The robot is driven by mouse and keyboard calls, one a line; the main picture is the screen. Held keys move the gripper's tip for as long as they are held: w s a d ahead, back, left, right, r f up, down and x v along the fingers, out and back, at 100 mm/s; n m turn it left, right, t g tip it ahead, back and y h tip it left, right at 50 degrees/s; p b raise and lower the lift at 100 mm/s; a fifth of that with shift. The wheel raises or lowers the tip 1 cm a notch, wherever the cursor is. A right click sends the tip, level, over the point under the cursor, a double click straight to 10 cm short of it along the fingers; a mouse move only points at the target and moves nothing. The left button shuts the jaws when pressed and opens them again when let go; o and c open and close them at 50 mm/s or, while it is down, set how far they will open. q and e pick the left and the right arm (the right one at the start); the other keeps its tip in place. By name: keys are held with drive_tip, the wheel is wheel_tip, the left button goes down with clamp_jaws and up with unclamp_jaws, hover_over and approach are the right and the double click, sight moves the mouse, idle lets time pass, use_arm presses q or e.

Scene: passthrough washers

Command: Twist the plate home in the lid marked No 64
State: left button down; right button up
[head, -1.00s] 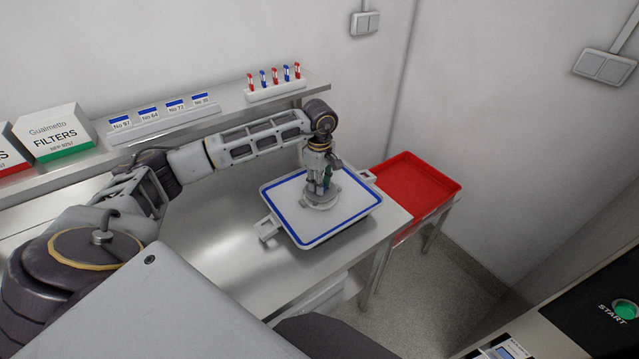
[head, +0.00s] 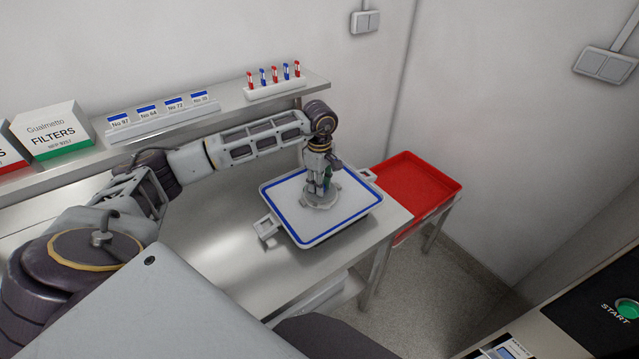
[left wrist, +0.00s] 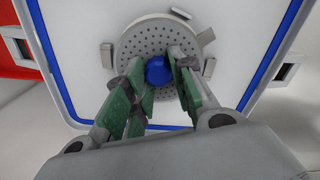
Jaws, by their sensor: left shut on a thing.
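A white lid with a blue border (head: 283,222) lies on a container on the steel table. A round grey perforated plate (left wrist: 134,35) sits in the middle of the lid, with lugs around its rim. A blue knob (left wrist: 158,70) stands at the plate's centre. My left gripper (head: 319,190) points down over the plate; in the left wrist view its green-padded fingers (left wrist: 158,82) are shut on the blue knob. In the head view the gripper hides the knob and part of the plate. I cannot read a number on the lid. My right gripper is not in view.
A red tray (head: 425,185) stands right of the table. A shelf behind holds number cards (head: 148,112), including No 64, a filters box (head: 52,135) and a rack of red and blue pegs (head: 275,90). A green START button (head: 628,309) is at the lower right.

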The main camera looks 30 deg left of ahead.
use_arm(q)
drive_tip(key=shift+f, duration=0.3)
drive_tip(key=shift+f+b, duration=0.2)
drive_tip(key=shift+b, duration=0.2)
idle(0.7)
drive_tip(key=shift+f, duration=0.3)
idle(0.3)
drive_tip(key=shift+f+b, duration=0.1)
drive_tip(key=shift+b, duration=0.25)
drive_tip(key=shift+m+b, duration=1.1)
drive_tip(key=shift+m, duration=1.1)
drive_tip(key=shift+w+m+b, duration=0.1)
drive_tip(key=shift+m+b, duration=0.9)
drive_tip(key=shift+m, duration=1.3)
drive_tip(key=c, duration=0.6)
unclamp_jaws()
drive_tip(key=shift+c, duration=0.2)
drive_tip(key=shift+r, duration=0.2)
